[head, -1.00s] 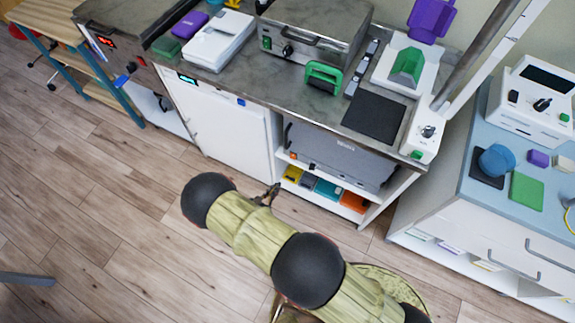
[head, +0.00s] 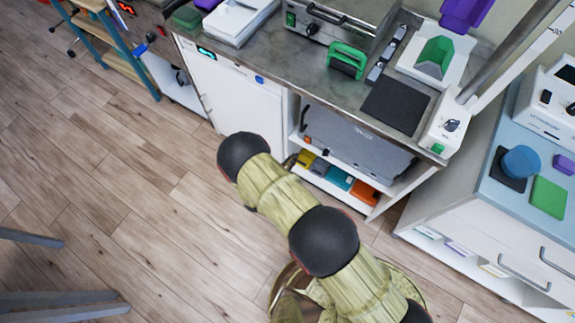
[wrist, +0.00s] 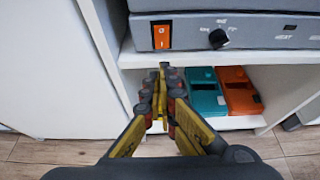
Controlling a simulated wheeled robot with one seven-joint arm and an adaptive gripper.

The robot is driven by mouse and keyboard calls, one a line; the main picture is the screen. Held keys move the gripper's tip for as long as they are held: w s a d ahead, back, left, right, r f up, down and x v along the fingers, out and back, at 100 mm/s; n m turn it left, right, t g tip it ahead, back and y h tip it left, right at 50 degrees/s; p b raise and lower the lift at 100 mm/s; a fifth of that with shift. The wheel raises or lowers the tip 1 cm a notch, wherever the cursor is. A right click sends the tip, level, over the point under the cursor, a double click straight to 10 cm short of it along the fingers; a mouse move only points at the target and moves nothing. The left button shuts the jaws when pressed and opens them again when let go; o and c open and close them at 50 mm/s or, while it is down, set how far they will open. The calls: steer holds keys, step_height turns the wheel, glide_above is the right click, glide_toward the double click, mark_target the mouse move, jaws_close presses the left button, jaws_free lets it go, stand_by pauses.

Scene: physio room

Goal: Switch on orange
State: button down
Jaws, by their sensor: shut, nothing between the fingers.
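An orange rocker switch (wrist: 161,35) with white marks sits at the left end of the front of a grey device (wrist: 270,32) on the upper shelf. In the head view the switch is a small orange spot (head: 307,140) on the left of the same grey device (head: 358,142). My gripper (wrist: 162,72) is shut and empty, just below and apart from the switch, in front of the lower shelf. In the head view my arm's dark round joint hides most of the gripper. Whether the switch is on or off I cannot tell.
An orange case (wrist: 238,90) and a teal case (wrist: 206,92) lie on the lower shelf. A black knob (wrist: 218,38) is right of the switch. A white cabinet door (wrist: 45,70) stands close on the left. The worktop (head: 300,78) overhangs the shelves.

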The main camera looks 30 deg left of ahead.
mark_target(307, 141)
steer(key=r+b+x, duration=0.1)
steer(key=b+x, duration=0.1)
steer(key=x, duration=0.4)
steer(key=shift+w, duration=0.55)
steer(key=shift+d+f, duration=0.1)
steer(key=shift+d, duration=0.05)
